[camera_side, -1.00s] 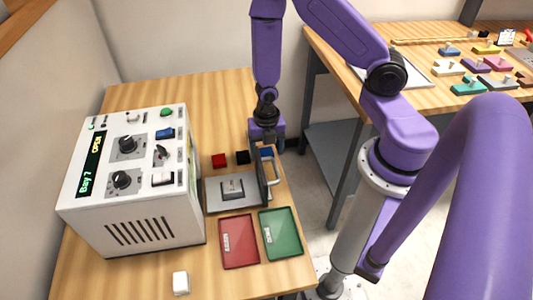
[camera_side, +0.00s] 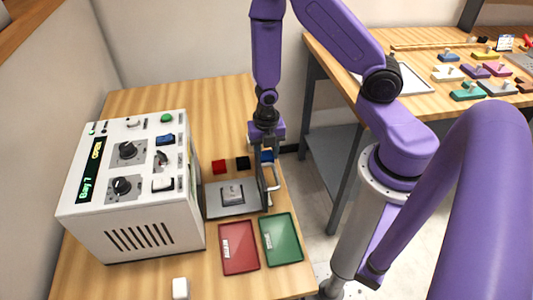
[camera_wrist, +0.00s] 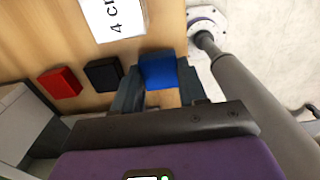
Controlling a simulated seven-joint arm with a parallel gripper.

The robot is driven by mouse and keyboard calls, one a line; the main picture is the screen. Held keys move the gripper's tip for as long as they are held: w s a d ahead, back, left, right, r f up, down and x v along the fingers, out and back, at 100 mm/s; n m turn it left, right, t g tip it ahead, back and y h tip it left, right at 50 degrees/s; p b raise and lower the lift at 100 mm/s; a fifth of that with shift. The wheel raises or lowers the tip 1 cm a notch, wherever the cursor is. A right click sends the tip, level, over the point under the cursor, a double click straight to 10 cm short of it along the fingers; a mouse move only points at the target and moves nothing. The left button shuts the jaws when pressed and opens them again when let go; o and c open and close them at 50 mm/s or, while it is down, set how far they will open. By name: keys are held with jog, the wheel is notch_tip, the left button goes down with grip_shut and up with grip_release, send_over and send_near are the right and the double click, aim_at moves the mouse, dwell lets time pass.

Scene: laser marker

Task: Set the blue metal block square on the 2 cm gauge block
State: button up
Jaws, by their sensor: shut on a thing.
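The blue metal block (camera_wrist: 158,71) is between the fingers of my gripper (camera_wrist: 160,82) in the wrist view. My gripper is shut on it. In the side view the blue block (camera_side: 267,156) shows just below my gripper, partly hidden behind a dark upright panel. I cannot tell whether it touches the table. A white piece (camera_wrist: 113,15) with "4 c" readable on it lies beyond the fingers at the top of the wrist view, cut off by the edge. I cannot make out a 2 cm gauge block in either view.
A red block (camera_side: 219,167) and a black block (camera_side: 243,163) lie left of my gripper. The upright panel with a handle (camera_side: 270,177) stands close in front, beside a grey plate (camera_side: 215,203). Red (camera_side: 239,258) and green (camera_side: 282,251) trays lie nearer. A white control box (camera_side: 150,220) stands left.

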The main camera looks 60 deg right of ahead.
aim_at(266, 154)
jog(key=shift+r, duration=1.7)
jog(key=shift+r, duration=0.25)
